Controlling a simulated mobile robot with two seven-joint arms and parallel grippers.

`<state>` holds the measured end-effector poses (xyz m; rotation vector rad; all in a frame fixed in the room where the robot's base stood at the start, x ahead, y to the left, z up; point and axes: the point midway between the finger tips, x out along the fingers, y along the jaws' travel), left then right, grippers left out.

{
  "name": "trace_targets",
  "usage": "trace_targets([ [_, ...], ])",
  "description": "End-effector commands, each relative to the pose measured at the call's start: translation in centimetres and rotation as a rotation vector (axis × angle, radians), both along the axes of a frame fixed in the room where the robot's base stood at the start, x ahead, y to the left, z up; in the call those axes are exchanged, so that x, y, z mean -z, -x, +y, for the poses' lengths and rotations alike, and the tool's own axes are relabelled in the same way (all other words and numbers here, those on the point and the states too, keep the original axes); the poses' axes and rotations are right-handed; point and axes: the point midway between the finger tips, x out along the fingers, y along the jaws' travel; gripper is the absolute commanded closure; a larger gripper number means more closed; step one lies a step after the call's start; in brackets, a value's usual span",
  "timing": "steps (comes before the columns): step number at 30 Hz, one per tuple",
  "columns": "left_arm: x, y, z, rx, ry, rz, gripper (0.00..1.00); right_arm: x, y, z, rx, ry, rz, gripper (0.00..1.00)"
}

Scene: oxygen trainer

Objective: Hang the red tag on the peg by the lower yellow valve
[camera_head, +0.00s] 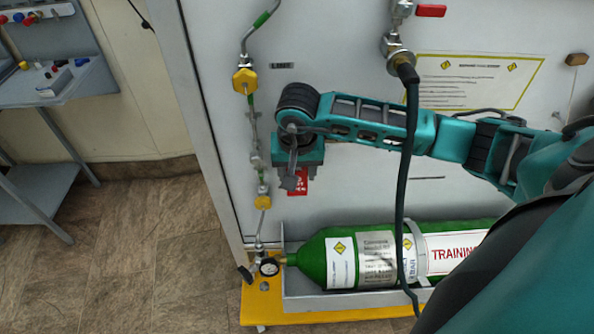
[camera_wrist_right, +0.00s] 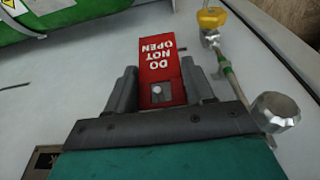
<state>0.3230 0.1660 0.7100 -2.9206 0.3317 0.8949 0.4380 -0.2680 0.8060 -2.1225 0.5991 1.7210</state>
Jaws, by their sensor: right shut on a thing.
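The red tag (camera_head: 298,184) is held in my right gripper (camera_head: 291,180), in front of the white panel. In the right wrist view the tag (camera_wrist_right: 156,55), lettered "DO NOT OPEN", lies between the fingers of my right gripper (camera_wrist_right: 158,84), with a pale round spot in its dark square opening. The lower yellow valve (camera_head: 263,202) is on the pipe just left of and below the gripper; it also shows in the wrist view (camera_wrist_right: 211,18). A small dark stub (camera_wrist_right: 182,48) shows beside the tag; I cannot tell if it is the peg. My left gripper is out of view.
The upper yellow valve (camera_head: 245,80) is higher on the same pipe. A dark hose (camera_head: 405,180) hangs in front of the panel. A grey bench (camera_head: 50,90) stands left.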

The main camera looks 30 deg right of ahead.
Motion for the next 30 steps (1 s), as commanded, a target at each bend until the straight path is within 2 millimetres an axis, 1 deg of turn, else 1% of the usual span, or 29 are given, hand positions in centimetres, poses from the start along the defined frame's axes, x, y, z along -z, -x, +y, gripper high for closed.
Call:
trace_targets([
  [13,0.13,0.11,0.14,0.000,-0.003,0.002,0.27,-0.03,-0.01,-0.02,0.000,0.001,-0.001,0.76],
  [14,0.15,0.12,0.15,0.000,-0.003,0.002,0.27,-0.04,0.00,-0.01,0.000,0.001,-0.001,0.46],
  [15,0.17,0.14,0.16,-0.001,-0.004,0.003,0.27,-0.03,-0.01,-0.02,0.000,0.001,-0.001,0.42],
  [21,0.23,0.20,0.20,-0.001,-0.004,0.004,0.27,-0.03,0.00,-0.02,0.000,0.001,-0.001,0.23],
  [23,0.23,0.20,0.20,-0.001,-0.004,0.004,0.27,-0.03,0.00,-0.01,0.000,0.001,-0.001,0.18],
  [30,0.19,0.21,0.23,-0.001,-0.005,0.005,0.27,-0.08,0.03,0.01,0.000,0.000,0.000,0.18],
])
